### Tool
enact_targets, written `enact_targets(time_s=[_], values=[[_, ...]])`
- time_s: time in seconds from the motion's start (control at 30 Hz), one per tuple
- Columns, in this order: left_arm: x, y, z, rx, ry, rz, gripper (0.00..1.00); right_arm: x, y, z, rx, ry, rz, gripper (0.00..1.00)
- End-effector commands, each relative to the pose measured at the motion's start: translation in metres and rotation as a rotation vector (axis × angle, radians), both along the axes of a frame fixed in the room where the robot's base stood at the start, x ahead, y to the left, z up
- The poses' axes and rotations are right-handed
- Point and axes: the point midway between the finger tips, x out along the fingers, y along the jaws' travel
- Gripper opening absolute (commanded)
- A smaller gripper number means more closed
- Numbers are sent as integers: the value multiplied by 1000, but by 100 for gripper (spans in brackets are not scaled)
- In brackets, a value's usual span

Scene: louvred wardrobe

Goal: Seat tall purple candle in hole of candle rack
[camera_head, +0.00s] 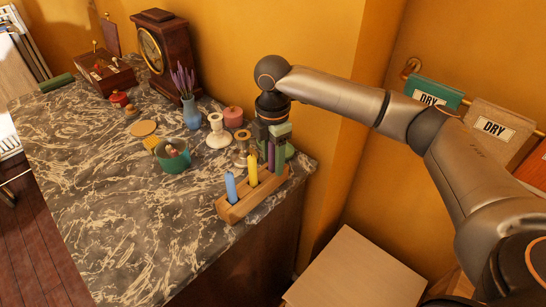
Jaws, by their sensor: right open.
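The wooden candle rack (236,208) stands near the right edge of the marble top. A blue candle (231,187) and a yellow candle (252,170) stand upright in it. A purple candle (271,157) shows as a narrow upright strip at the rack's far end, beside a green upright candle (281,158). My right gripper (272,138) is open, pointing down around or just above the purple candle's top; whether it touches is unclear. The purple candle's top is partly hidden, and I cannot tell how deep its foot sits. My left gripper is not in view.
A teal bowl (173,156), a white candlestick (218,131), a brass-coloured holder (241,148), a pink pot (233,117) and a blue vase (191,113) stand left of the rack. A clock (160,50) is behind. The front marble (120,215) is clear.

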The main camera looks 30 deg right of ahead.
Motion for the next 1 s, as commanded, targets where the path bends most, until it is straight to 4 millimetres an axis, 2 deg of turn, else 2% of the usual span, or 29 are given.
enact_targets(time_s=[0.17,0.27,0.5,0.7,0.83,1.0], values=[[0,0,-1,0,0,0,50,1,0,7,1,-3,0,53],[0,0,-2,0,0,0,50,1,1,21,2,-4,0,53],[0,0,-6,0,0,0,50,1,1,74,1,-4,1,53],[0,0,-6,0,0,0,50,0,1,108,1,-3,1,53],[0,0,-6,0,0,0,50,0,0,119,1,-1,0,53],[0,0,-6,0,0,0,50,0,0,123,0,1,0,53]])
